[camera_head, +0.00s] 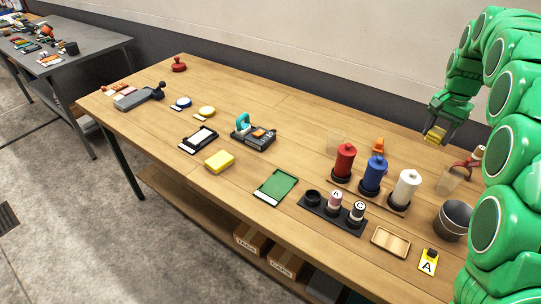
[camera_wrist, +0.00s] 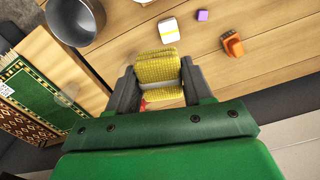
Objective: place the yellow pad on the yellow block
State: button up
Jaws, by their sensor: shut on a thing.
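My gripper (camera_head: 434,137) is raised above the far right part of the table and is shut on a yellow piece, which I take to be the yellow pad (camera_head: 432,140). In the wrist view the pad (camera_wrist: 158,67) shows a textured yellow face with a pale band across it, between the two fingers (camera_wrist: 158,84). A yellow block (camera_head: 219,162) lies flat near the table's front edge, left of the green card, well away from my gripper. Its top is bare.
A green card (camera_head: 275,185) lies beside the block.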

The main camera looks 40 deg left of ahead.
jog(key=s+a+n, duration=0.1)
jog(key=s+a, duration=0.4)
jog(key=a, duration=0.5)
jog(key=s+a, duration=0.5)
jog(key=a, duration=0.5)
jog(key=s+a+n, duration=0.1)
jog(key=s+a, duration=0.4)
jog(key=a, duration=0.5)
jog(key=s+a, duration=0.9)
jog(key=s, duration=0.3)
jog(key=s+a, duration=0.9)
jog(key=s, duration=0.2)
send_over(213, 164)
jog(key=shift+n, duration=0.4)
jog(key=shift+s+d+f, duration=0.1)
jog(key=shift+d+f, duration=0.05)
jog(key=shift+f, duration=3.5)
jog(key=shift+s+d+f, duration=0.1)
jog(key=shift+f, duration=3.55)
jog(key=shift+w+a+f, duration=0.15)
jog(key=shift+a+f, duration=0.05)
jog(key=shift+f, duration=0.05)
jog(key=shift+f, duration=1.5)
